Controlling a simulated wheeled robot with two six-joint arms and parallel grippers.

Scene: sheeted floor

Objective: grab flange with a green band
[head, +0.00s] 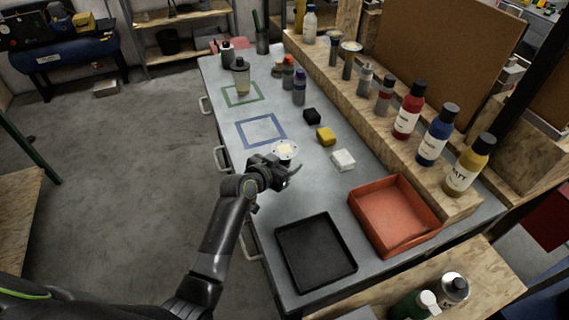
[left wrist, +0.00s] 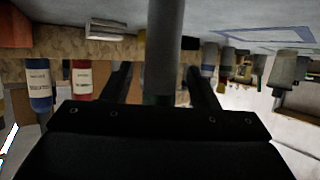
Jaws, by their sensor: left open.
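A flange with a pale round face (head: 285,148) is at the table's near-left edge in the head view, just beyond my left gripper (head: 286,177). In the left wrist view, which looks upside down, a grey cylinder (left wrist: 165,45) runs between the two open fingers of the left gripper (left wrist: 160,72). A dark green band (left wrist: 160,99) shows on it near the gripper body. The fingers appear to stand either side of it, with gaps. The head view does not show the band. My right gripper is not in view.
A black tray (head: 290,275) and an orange bin (head: 378,240) are on the near table. White (head: 343,160), yellow (head: 325,136) and black (head: 311,116) blocks lie right of the flange. A blue taped square (head: 240,131) lies beyond. Bottles line the wooden ledge (head: 345,85).

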